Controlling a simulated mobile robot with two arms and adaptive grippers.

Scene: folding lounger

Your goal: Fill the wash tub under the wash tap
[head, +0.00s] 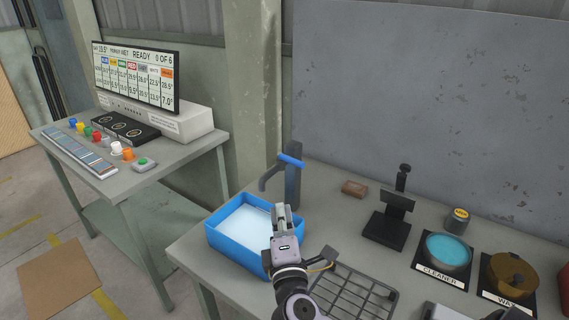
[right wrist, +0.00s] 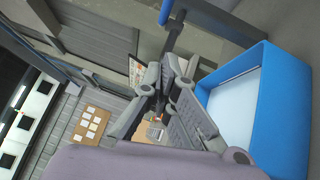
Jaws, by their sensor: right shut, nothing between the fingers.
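The blue wash tub (head: 222,245) sits on the bench under the tap's spout. A pale, flat surface like water shows inside it, below the rim. The wash tap (head: 292,185) is a grey post behind the tub, with a blue lever (head: 290,160) on top. My right gripper (head: 281,210) is shut and empty, over the tub's right side and in front of the tap, apart from the lever. In the right wrist view the tub (right wrist: 275,75) is at the right and the blue lever (right wrist: 165,12) at the top. My left gripper is out of view.
A wire rack (head: 352,297) lies right of my right arm. A brown block (head: 354,189), a dark stand (head: 387,229), and cleaner (head: 447,250) and wax (head: 513,275) bowls stand farther right. A side table (head: 190,150) with a screen (head: 137,73) is at the left.

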